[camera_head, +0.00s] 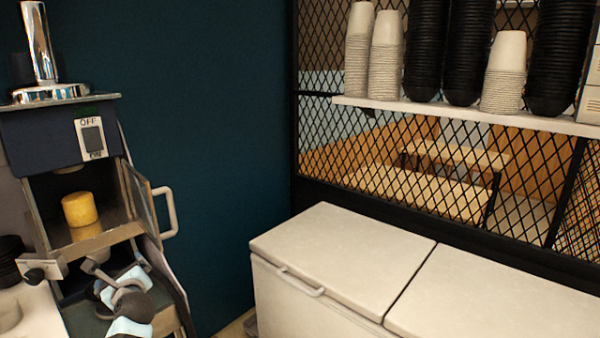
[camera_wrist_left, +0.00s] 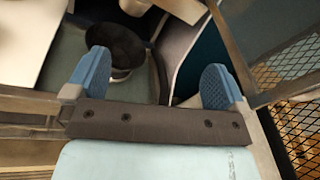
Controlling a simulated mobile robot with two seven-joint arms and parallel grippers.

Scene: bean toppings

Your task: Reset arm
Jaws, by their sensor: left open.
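My left gripper (camera_head: 100,275) is at the lower left of the head view, in front of the dark machine (camera_head: 50,138). In the left wrist view its two blue finger pads (camera_wrist_left: 157,76) stand wide apart with nothing between them. My left arm comes up from the bottom edge behind it. My right gripper is not in view.
The machine's door (camera_head: 148,205) stands open with its handle at the right. A yellow cylinder (camera_head: 79,209) sits inside the machine. A white chest (camera_head: 340,245) is at lower right. A shelf (camera_head: 460,114) holds stacked white and black cups. A dark round object (camera_wrist_left: 115,45) lies beyond my left fingers.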

